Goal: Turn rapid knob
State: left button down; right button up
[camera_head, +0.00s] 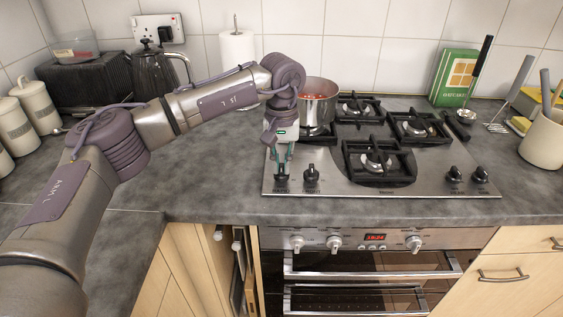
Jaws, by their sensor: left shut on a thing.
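The hob (345,187) has black control knobs along its front edge. My left gripper (281,174) points down at the front left corner of the hob, with its fingers around the leftmost black knob (281,180). It is shut on that knob, which is partly hidden by the fingers. A second black knob (311,174) stands just to the right, apart from the fingers. Two more black knobs, the inner one (454,175) and the outer one (480,175), are at the front right. Knob labels are too small to read. My right gripper is not in view.
A steel pot (318,110) with red contents stands on the back left burner, close behind my left gripper. The other burners are bare. A kettle (156,75), a paper roll (237,55) and a green box (453,78) stand farther back. The oven (375,265) is below.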

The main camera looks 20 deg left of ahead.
aim_at(282, 167)
pick_arm(q)
jog(key=c, duration=1.2)
grip_release()
notch_tip(282, 167, up, 12)
